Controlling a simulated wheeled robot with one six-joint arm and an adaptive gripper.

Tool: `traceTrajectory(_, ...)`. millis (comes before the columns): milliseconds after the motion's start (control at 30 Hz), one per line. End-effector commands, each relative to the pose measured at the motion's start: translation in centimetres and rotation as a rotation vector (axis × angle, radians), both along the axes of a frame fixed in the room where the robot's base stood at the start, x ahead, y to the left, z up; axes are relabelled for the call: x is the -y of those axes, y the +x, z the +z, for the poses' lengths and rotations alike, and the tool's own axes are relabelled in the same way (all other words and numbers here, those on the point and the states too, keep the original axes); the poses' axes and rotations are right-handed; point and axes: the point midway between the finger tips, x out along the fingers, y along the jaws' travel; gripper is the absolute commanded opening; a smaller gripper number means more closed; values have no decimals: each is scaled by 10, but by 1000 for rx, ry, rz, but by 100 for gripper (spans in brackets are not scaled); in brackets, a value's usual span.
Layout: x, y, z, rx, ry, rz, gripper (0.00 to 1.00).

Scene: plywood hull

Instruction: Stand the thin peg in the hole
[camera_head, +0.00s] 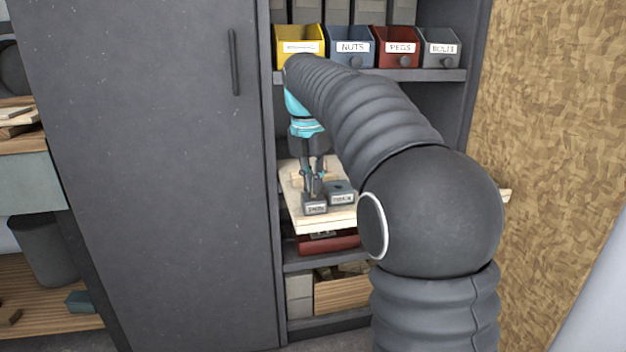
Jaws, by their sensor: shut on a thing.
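My gripper (313,190) points down over a pale wooden board in the shelf unit. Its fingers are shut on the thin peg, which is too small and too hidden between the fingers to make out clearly. Right below the fingertips is a small grey block (315,207) with a white label that seems to read THIN. Its hole is hidden by the fingers, and I cannot tell whether the peg is in it. A second grey block (341,194), labelled THICK, stands beside it to the right with a dark hole on top.
The board (318,224) juts from the shelf above a red bin (328,242). Yellow (299,38), blue, red and grey labelled bins stand on the upper shelf, close to my arm. A tall grey cabinet door (150,180) is left; a chipboard wall (545,120) is right.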

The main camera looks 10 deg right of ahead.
Motion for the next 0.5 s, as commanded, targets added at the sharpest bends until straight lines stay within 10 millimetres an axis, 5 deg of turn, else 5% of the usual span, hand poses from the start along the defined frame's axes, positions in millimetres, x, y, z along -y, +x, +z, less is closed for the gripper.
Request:
traceTrajectory(233, 0, 0, 0, 0, 0, 0, 0)
traceTrajectory(367, 0, 0, 0, 0, 0, 0, 37)
traceTrajectory(500, 0, 0, 0, 0, 0, 0, 39)
